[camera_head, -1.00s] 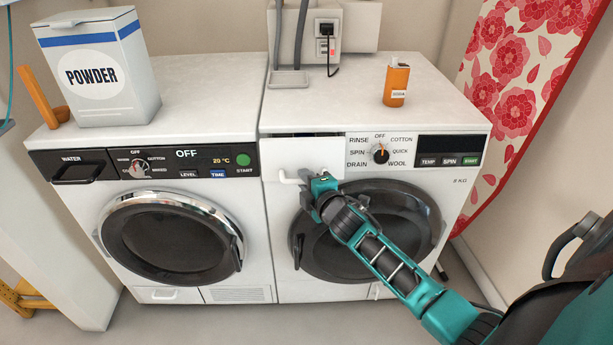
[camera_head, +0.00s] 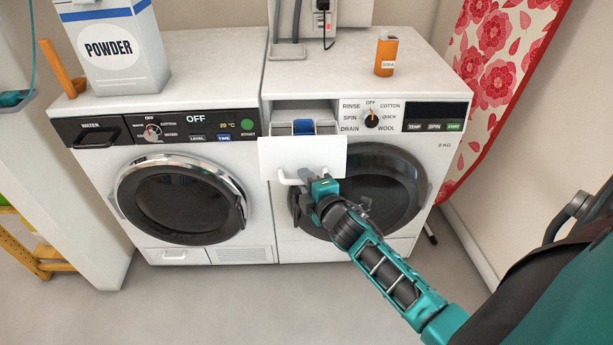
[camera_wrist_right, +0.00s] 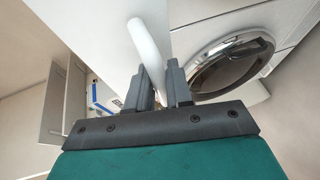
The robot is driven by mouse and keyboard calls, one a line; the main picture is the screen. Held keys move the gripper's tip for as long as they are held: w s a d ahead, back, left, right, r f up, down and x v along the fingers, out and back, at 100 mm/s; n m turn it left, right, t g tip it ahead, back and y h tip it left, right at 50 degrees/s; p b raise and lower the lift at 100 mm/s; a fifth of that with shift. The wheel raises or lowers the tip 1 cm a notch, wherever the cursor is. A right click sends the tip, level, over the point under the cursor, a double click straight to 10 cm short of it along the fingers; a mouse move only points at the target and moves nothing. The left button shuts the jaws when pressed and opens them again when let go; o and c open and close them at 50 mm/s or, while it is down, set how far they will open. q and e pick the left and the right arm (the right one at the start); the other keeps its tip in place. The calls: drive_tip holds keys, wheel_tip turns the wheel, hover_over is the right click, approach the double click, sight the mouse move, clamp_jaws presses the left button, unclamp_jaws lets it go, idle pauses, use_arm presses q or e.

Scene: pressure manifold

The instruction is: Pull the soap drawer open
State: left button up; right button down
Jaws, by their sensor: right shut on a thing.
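The soap drawer (camera_head: 302,154) is the white-fronted drawer at the upper left of the right-hand washing machine (camera_head: 436,150). It stands pulled out from the machine, and compartments with a blue part (camera_head: 303,127) show behind its front. My right gripper (camera_head: 308,186) is shut on the drawer's white handle (camera_head: 288,178). In the right wrist view, the white handle (camera_wrist_right: 143,45) runs down to between the dark fingers (camera_wrist_right: 157,86). The exact contact is partly hidden by the fingers. My left gripper does not show; only a small teal part is at the left edge.
The round door (camera_head: 385,185) of the right machine is below and right of the drawer. A second machine (camera_head: 170,228) stands to the left. The floor in front is clear.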

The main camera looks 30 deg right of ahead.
idle(0.3)
drive_tip(key=c, duration=1.1)
unclamp_jaws()
drive_tip(key=shift+s, duration=0.1)
drive_tip(key=p+v, duration=0.1)
drive_tip(key=v, duration=1.1)
drive_tip(key=shift+s+p, duration=0.3)
drive_tip(key=shift+s, duration=0.1)
